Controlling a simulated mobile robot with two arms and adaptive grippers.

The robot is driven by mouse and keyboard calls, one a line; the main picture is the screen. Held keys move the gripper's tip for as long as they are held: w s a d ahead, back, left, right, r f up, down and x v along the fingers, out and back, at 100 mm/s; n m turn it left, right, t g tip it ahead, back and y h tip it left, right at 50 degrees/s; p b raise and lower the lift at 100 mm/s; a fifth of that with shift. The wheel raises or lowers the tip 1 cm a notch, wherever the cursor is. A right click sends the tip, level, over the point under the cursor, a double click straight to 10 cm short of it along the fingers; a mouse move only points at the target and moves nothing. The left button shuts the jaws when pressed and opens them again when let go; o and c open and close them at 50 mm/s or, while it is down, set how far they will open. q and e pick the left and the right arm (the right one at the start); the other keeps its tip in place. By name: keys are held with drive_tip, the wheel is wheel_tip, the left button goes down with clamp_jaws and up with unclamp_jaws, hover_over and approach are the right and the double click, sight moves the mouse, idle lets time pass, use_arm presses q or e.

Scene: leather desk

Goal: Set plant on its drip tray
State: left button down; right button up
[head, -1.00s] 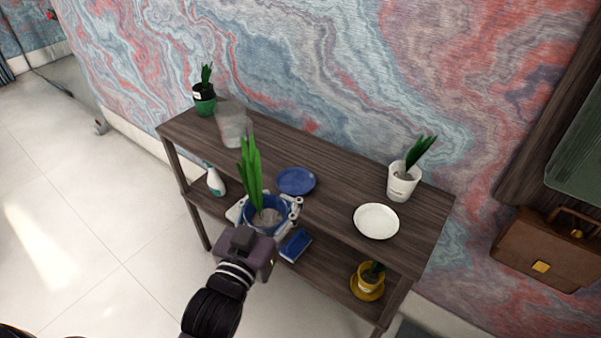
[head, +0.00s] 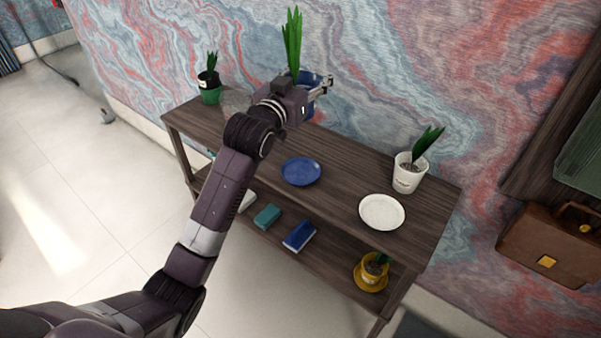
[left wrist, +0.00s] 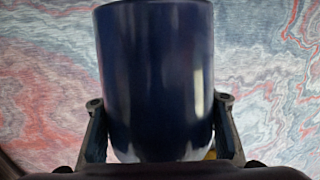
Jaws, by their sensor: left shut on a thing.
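My left gripper (head: 318,88) is shut on a blue pot (head: 311,104) with a tall green plant (head: 292,42). It holds the pot upright, raised in front of the wall above the back of the table. In the left wrist view the dark blue pot (left wrist: 155,80) fills the middle between the two fingers. A round blue drip tray (head: 301,171) lies empty on the table top, below the gripper and a little towards the front. My right gripper is not in view.
A white pot (head: 407,178) with a plant stands at the right, beside an empty white tray (head: 382,212). A green pot (head: 210,95) stands at the far left, near a clear object (head: 236,101). On the lower shelf are a yellow pot (head: 371,273), a blue box (head: 299,236) and a teal one (head: 267,216).

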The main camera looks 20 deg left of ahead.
use_arm(q)
drive_tip(key=shift+w+r, duration=0.2)
drive_tip(key=shift+r, duration=0.15)
drive_tip(key=shift+f, duration=0.1)
wheel_tip(320, 180, down, 19)
drive_tip(key=shift+f, duration=0.2)
idle(0.4)
